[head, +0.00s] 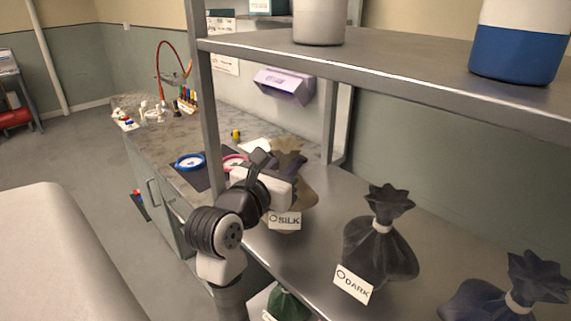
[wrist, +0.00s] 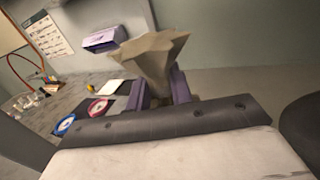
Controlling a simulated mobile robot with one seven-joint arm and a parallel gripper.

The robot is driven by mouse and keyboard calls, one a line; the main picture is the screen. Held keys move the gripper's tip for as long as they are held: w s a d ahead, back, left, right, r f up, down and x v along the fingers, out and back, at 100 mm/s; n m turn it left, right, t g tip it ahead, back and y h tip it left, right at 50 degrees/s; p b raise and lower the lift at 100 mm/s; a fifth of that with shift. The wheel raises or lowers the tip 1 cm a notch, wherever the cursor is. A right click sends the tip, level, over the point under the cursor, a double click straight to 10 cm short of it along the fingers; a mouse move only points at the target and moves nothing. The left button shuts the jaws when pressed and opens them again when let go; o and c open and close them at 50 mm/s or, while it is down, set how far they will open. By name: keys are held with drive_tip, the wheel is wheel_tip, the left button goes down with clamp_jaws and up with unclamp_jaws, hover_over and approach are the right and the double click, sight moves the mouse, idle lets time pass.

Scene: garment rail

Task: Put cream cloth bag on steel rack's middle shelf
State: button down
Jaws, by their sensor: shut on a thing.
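The cream cloth bag (head: 303,193), tan in this light, has a white tag reading SILK. It hangs upright over the left end of the steel rack's middle shelf (head: 322,252). I cannot tell whether its base touches the shelf. My gripper (head: 285,168) is shut on the bag's gathered neck, with my arm coming in from the front left and hiding part of the bag. In the wrist view the bag's flared top (wrist: 152,52) stands up between the purple fingers of my gripper (wrist: 162,92); its body is hidden.
On the same shelf, a dark bag (head: 380,245) tagged DARK stands to the right, with a navy bag (head: 505,295) beyond it. A green bag (head: 286,304) is below. The upper shelf (head: 400,72) holds containers. A rack post (head: 203,100) stands at left, beside a cluttered counter (head: 165,140).

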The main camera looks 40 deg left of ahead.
drive_tip(key=c, duration=1.3)
unclamp_jaws()
drive_tip(key=shift+f, duration=0.1)
drive_tip(key=shift+o, duration=0.2)
